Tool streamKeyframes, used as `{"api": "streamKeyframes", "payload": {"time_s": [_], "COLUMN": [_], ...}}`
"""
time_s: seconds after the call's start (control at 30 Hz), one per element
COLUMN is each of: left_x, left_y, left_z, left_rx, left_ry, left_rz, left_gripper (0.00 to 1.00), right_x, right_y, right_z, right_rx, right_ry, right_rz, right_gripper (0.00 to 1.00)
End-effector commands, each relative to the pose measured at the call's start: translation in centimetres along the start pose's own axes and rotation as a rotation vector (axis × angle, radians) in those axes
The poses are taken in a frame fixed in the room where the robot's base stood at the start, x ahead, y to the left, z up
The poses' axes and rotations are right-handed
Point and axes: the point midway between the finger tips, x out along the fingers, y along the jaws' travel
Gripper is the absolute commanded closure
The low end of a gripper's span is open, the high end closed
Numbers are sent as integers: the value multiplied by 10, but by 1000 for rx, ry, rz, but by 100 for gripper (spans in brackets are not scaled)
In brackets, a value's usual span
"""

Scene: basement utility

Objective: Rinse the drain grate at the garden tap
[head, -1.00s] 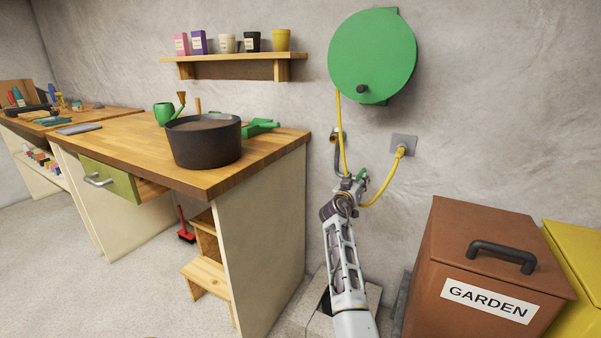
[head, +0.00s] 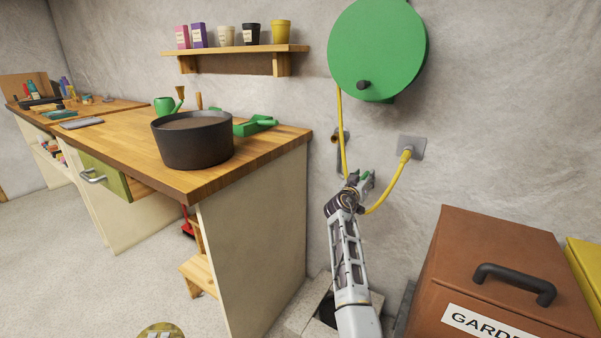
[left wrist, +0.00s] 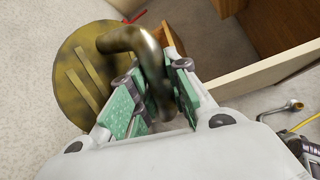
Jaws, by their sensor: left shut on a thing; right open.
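The drain grate (left wrist: 84,72) is a round, stained yellow-brown disc with slots and a bent metal handle (left wrist: 145,62). My left gripper (left wrist: 155,112) is shut on that handle, with its green pads on either side. In the head view only the top of the grate (head: 161,330) shows at the bottom edge, and the left gripper is out of sight. A grey pipe with a brass end (head: 338,140), apparently the garden tap, is on the wall. My right gripper (head: 361,179) is open just below and right of it; its contact with the tap or hose is unclear.
A green hose reel (head: 377,50) hangs above, its yellow hose (head: 385,190) running to a wall plate (head: 411,147). A pale block with a dark opening (head: 300,322) is on the floor. The wooden bench (head: 255,160) stands left, a brown GARDEN bin (head: 500,255) right.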

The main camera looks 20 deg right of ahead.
Motion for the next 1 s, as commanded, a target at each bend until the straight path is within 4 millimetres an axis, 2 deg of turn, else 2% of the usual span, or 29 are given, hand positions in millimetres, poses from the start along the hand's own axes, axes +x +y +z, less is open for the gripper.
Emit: {"api": "streamKeyframes", "payload": {"time_s": [0.53, 0.83, 1.0], "left_x": [0, 0, 0], "left_y": [-1, -1, -1], "left_z": [0, 0, 0], "left_rx": [0, 0, 0], "left_ry": [-1, -1, -1], "left_rz": [-2, -2, -2], "left_gripper": [100, 100, 100], "right_x": [-2, -2, -2], "right_y": [-2, -2, -2], "right_z": [-1, -1, -1], "right_rx": [0, 0, -1], "right_ry": [0, 0, 1], "right_rz": [1, 1, 1], "right_gripper": [61, 99, 100]}}
